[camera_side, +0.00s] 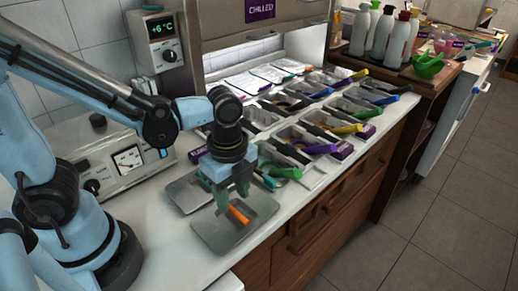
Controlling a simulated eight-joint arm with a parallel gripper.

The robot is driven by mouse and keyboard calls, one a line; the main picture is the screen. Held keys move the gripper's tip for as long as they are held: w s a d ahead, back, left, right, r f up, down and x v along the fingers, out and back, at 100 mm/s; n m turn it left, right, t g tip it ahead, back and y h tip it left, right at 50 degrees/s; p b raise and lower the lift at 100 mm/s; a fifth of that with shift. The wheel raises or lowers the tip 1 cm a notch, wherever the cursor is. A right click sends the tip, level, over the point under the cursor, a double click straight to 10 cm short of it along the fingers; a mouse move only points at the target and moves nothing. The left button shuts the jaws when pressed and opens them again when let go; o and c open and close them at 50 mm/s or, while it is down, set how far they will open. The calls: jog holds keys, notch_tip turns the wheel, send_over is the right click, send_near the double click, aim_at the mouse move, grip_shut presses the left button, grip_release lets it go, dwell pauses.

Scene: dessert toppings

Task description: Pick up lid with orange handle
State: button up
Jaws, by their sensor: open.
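The lid with the orange handle is a flat grey metal lid (222,236) lying on the white counter near its front edge. Its orange handle (238,214) stands at its middle. My gripper (234,204) points down just above the lid, with its greenish fingers close to the handle. It is open. Whether the fingers straddle the handle or touch it is hard to tell. The gripper hides the back part of the lid.
A second grey lid (178,193) lies just behind on the left. Several topping bins with coloured handles fill the counter to the right, a green handle (284,171) nearest my gripper. A metal box with a dial (128,158) stands at the back left.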

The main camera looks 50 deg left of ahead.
aim_at(236, 212)
jog(key=shift+w+d+f, duration=0.1)
jog(key=shift+f, duration=2.2)
grip_shut()
